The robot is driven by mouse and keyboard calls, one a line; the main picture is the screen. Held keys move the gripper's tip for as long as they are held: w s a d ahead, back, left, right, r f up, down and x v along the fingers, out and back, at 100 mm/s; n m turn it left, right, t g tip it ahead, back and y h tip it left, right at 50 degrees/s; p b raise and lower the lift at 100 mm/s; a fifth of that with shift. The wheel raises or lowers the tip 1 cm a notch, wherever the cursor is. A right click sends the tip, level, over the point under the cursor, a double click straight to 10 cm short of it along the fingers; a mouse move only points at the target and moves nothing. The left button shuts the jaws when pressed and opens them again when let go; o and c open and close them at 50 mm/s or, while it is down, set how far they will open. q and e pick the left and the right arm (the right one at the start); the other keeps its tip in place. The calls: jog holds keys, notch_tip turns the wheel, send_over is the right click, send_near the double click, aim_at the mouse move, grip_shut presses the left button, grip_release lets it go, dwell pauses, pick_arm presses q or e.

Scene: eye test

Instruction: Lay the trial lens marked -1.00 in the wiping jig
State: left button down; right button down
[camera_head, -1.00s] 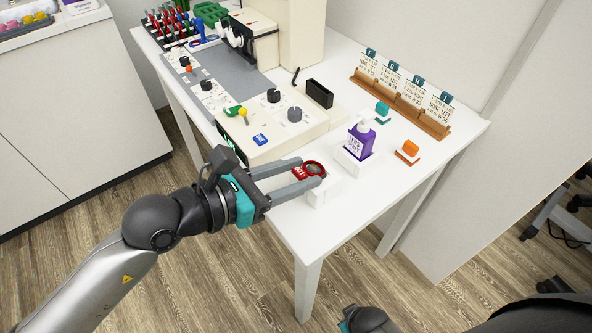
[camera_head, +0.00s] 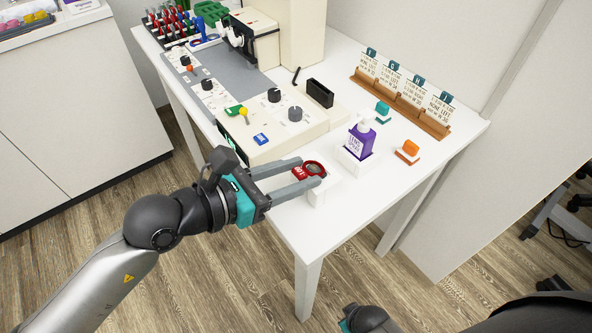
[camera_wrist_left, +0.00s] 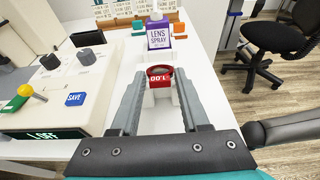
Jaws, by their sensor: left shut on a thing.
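The red-rimmed trial lens (camera_head: 315,168) has a red tab with white print; in the left wrist view the tab of the lens (camera_wrist_left: 160,80) reads 1.00, and I cannot make out its sign surely. My left gripper (camera_head: 305,178) is shut on the lens, which lies between its fingertips. A white block, seemingly the wiping jig (camera_head: 322,193), stands right under the lens at the table's front edge. I cannot tell whether the lens touches it. Only a dark and teal part of my right gripper (camera_head: 362,320) shows at the bottom edge; its fingers are hidden.
A purple lens spray bottle (camera_head: 360,140) stands in a white holder behind the jig. A cream console (camera_head: 262,125) with knobs lies left. A wooden card rack (camera_head: 400,102) is at the back. The table's front right is clear.

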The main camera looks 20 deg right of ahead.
pick_arm(q)
jog(key=shift+f, duration=0.15)
jog(key=shift+c, duration=1.6)
grip_release()
pick_arm(e)
jog(key=shift+f, duration=0.1)
pick_arm(q)
jog(key=v, duration=1.5)
pick_arm(e)
jog(key=shift+s+d+f, duration=0.15)
jog(key=shift+s+f, duration=0.05)
jog(key=shift+f, duration=0.05)
pick_arm(q)
jog(key=shift+a, duration=0.1)
